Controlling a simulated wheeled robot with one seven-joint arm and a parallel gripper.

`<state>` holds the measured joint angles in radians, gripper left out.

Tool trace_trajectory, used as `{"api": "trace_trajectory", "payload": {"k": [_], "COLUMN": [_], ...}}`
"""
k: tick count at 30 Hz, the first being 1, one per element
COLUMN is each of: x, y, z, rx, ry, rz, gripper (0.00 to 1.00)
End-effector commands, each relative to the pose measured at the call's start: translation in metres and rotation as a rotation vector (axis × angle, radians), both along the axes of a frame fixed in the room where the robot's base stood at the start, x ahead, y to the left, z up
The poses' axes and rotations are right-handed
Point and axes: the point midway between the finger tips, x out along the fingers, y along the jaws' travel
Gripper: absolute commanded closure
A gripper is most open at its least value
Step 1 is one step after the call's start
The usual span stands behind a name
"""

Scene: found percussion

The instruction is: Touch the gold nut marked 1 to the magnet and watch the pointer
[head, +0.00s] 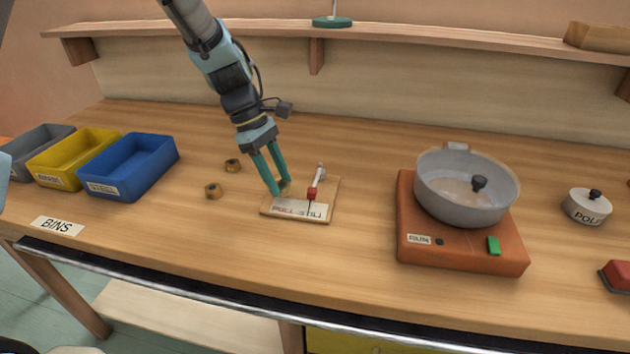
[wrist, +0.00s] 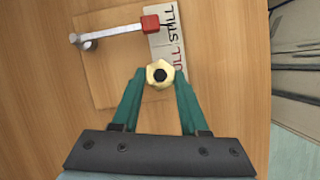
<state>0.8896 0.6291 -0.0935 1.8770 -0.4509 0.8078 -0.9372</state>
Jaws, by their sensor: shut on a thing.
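A gold nut (wrist: 160,74) is held between the green fingertips of my gripper (wrist: 160,85), and any mark on it is not readable. In the head view my gripper (head: 279,190) is low over the left part of a wooden test board (head: 330,190). The board carries a pivoting arm with a red magnet block (head: 312,194) at its end and a white card (head: 290,208) lettered PULL and STILL. In the wrist view the red block (wrist: 150,23) is above the nut, with a gap between them. The arm's tip lies over the card near STILL.
A blue bin (head: 130,170), a yellow bin (head: 70,160) and a grey bin (head: 40,140) stand at the left. An orange machine (head: 465,245) with a bowl is right.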

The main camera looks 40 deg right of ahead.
Motion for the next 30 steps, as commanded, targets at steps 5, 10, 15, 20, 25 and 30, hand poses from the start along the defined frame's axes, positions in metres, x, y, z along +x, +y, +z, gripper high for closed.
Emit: {"api": "trace_trajectory", "payload": {"k": [5,10,15,20,25,30], "x": [0.000,0.000,0.000,0.004,0.013,0.020], "y": [0.000,0.000,0.000,0.002,0.008,0.013], "z": [0.000,0.000,0.000,0.001,0.001,0.001], "rx": [0.000,0.000,0.000,-0.001,0.000,-0.001], "ry": [0.000,0.000,0.000,0.000,0.000,0.000], "rz": [0.000,0.000,0.000,0.001,0.002,0.001], "gripper": [1.00,1.00,1.00,1.00,1.00,1.00]}}
